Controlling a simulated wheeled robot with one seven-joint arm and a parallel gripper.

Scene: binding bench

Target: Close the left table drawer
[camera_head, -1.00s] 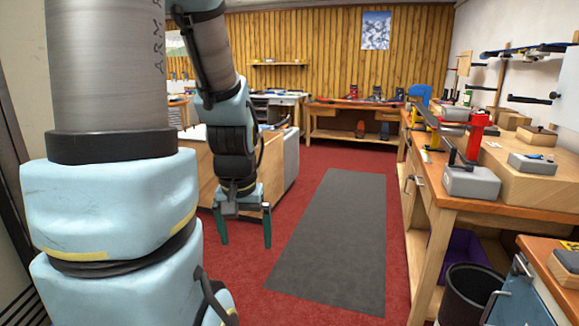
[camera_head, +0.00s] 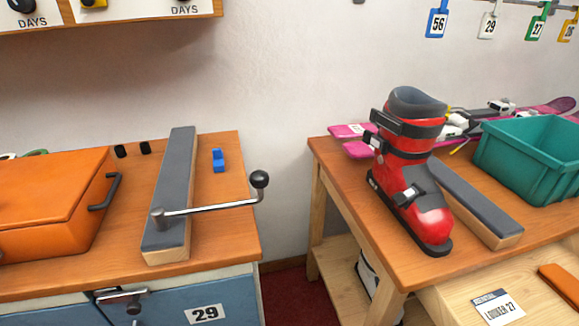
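The left table (camera_head: 226,232) has an orange-brown top over a white frame with blue fronts. One blue front (camera_head: 172,308) bears a "29" label, with a metal handle (camera_head: 122,296) near its left side. The lower parts of these fronts are cut off by the frame's bottom edge, so I cannot tell whether they are drawers or doors. My gripper is not in view.
An orange case (camera_head: 50,205) and a grey-topped block (camera_head: 172,185) with a crank lever (camera_head: 212,207) are on the left table. The right table (camera_head: 345,185) holds a red ski boot (camera_head: 425,215), pink skis, and a teal crate (camera_head: 535,160). A narrow floor gap separates the tables.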

